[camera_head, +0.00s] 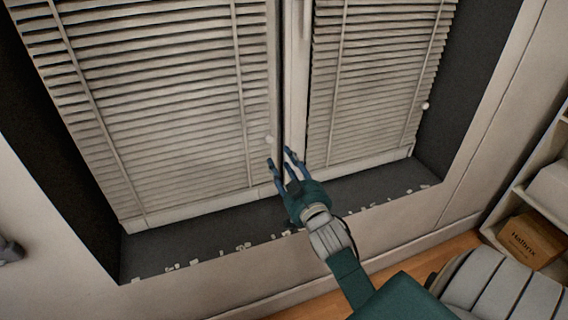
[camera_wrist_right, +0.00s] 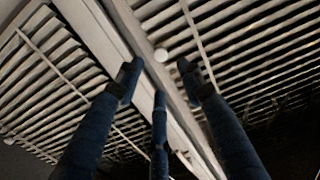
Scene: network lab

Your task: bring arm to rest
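My right gripper (camera_head: 280,158) is raised in front of the window, near the lower middle where the two blinds meet. Its dark blue fingers are spread and hold nothing. In the right wrist view the fingers (camera_wrist_right: 160,75) stand apart, with the blinds and the pale window frame behind them. The green and grey right arm comes up from the lower right of the head view. The left gripper does not show.
The left blind (camera_head: 170,110) and right blind (camera_head: 375,75) hang in a dark recess. Small pale bits lie along the dark sill (camera_head: 200,246). A shelf at right holds a cardboard box (camera_head: 532,240). A small dark object (camera_head: 9,251) is at the left edge.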

